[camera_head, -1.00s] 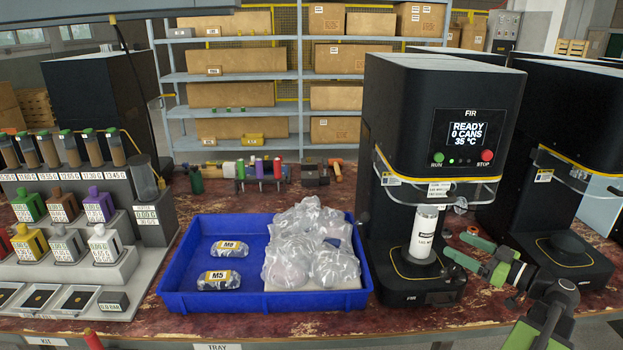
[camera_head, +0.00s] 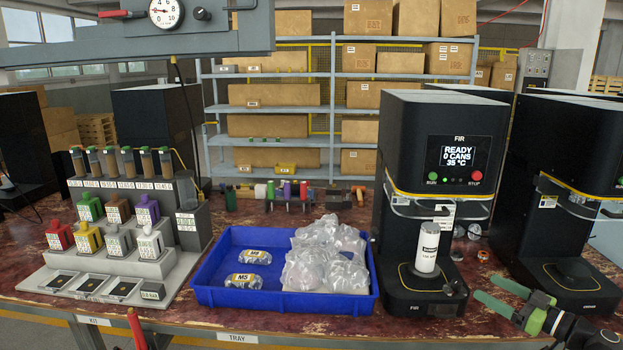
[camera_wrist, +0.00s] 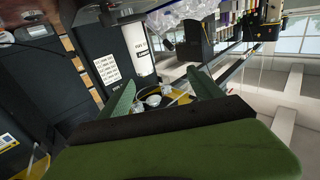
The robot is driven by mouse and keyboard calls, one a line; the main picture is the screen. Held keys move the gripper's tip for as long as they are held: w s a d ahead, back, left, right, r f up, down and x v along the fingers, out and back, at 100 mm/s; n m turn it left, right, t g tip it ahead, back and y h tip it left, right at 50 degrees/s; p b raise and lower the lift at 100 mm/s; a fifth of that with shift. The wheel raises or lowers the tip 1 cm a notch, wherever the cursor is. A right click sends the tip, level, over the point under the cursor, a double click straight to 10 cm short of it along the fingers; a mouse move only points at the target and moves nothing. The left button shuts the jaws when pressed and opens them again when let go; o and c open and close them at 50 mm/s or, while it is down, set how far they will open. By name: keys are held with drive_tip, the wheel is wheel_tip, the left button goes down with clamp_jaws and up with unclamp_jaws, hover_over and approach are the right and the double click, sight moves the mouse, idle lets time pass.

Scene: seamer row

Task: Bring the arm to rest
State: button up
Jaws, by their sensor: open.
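My gripper (camera_head: 507,297) is at the lower right in the head view, with two green fingers spread apart and nothing between them. It is in front of and to the right of the black seamer marked FIR (camera_head: 437,150). A white can (camera_head: 427,248) stands upright on the seamer's base, apart from my fingers. In the wrist view my green fingers (camera_wrist: 165,98) show apart, and the white can (camera_wrist: 138,48) lies beyond them.
A blue tray (camera_head: 285,300) with clear bags stands left of the seamer. A stepped rack (camera_head: 165,265) with coloured bottles is at the left. A second black machine (camera_head: 560,180) stands at the right, close to my gripper. A grey beam with a gauge (camera_head: 166,12) hangs at the upper left.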

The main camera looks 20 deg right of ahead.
drive_tip(key=w+a+f+n+g+y, duration=0.1)
drive_tip(key=w+a+n+g+y, duration=0.1)
drive_tip(key=w+a, duration=0.55)
drive_tip(key=w+a+f+n+g+y, duration=0.2)
drive_tip(key=w+a, duration=0.3)
drive_tip(key=a, duration=0.6)
drive_tip(key=w+a+f+n+g+y, duration=0.1)
drive_tip(key=w+a+n+g+y, duration=0.15)
drive_tip(key=w+a, duration=0.55)
drive_tip(key=a+f+g, duration=0.2)
drive_tip(key=a+f, duration=0.1)
drive_tip(key=a, duration=0.4)
drive_tip(key=a+f+g, duration=0.2)
drive_tip(key=a, duration=0.6)
drive_tip(key=s+a+f+m+g+h, duration=0.1)
drive_tip(key=s+a+f+g+h, duration=0.2)
drive_tip(key=a+f, duration=0.4)
drive_tip(key=s+a+f+m+g+h, duration=0.1)
drive_tip(key=s+a+f+g+h, duration=0.35)
drive_tip(key=a, duration=0.35)
drive_tip(key=d+f+m+t+h, duration=0.1)
drive_tip(key=d+f+m+h, duration=0.35)
drive_tip(key=d+m, duration=0.4)
wheel_tip(320, 180, up, 18)
drive_tip(key=p, duration=1.7)
drive_tip(key=shift+s+d, duration=0.2)
drive_tip(key=shift+d, duration=0.25)
drive_tip(key=shift+f, duration=0.2)
drive_tip(key=shift+c, duration=0.2)
